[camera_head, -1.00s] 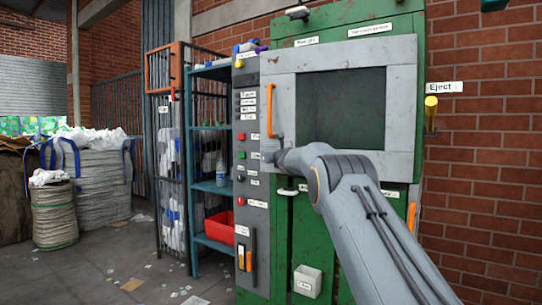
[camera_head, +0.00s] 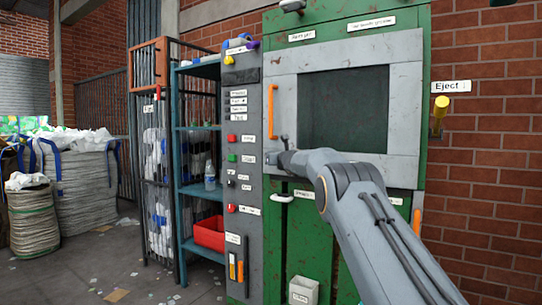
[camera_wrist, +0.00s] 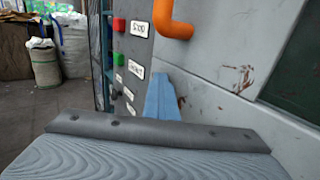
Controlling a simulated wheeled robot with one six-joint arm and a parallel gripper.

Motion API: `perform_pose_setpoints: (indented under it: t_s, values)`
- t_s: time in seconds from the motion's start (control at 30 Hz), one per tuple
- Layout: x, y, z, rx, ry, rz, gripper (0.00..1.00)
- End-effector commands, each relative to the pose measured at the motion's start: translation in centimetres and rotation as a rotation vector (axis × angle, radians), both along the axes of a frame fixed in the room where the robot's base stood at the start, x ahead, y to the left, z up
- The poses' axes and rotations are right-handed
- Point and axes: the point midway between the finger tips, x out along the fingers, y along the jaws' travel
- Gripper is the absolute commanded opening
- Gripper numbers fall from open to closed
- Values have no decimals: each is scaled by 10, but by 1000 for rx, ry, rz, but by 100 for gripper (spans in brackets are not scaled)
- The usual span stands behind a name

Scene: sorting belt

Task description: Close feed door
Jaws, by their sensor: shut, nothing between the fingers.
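The feed door is a grey framed panel (camera_head: 406,110) with a dark window, on the front of a tall green machine (camera_head: 330,245). It looks flush with the front, and I see no clear gap at its edges. Its orange handle (camera_head: 272,111) is on the left side, and its lower part shows in the wrist view (camera_wrist: 172,22). My gripper (camera_head: 284,158) is at the door's lower left corner, below the handle and apart from it. It is shut and empty. A blue-grey finger (camera_wrist: 160,97) points at the panel in the wrist view; contact cannot be told.
A grey control strip (camera_head: 241,180) with coloured buttons is just left of the door. A blue shelf (camera_head: 192,190) with a red bin (camera_head: 210,233) stands further left. A yellow eject handle (camera_head: 438,112) sticks out at the right. A white box (camera_head: 303,288) hangs low.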

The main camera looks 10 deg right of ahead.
Motion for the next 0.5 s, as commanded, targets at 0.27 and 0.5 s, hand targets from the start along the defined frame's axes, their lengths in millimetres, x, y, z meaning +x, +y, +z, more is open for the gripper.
perform_pose_setpoints:
  t_s: [0.27,0.5]
  values:
    - [-1,-14,13,3,-16,-20,0]
    - [-6,-11,13,3,-18,-22,0]
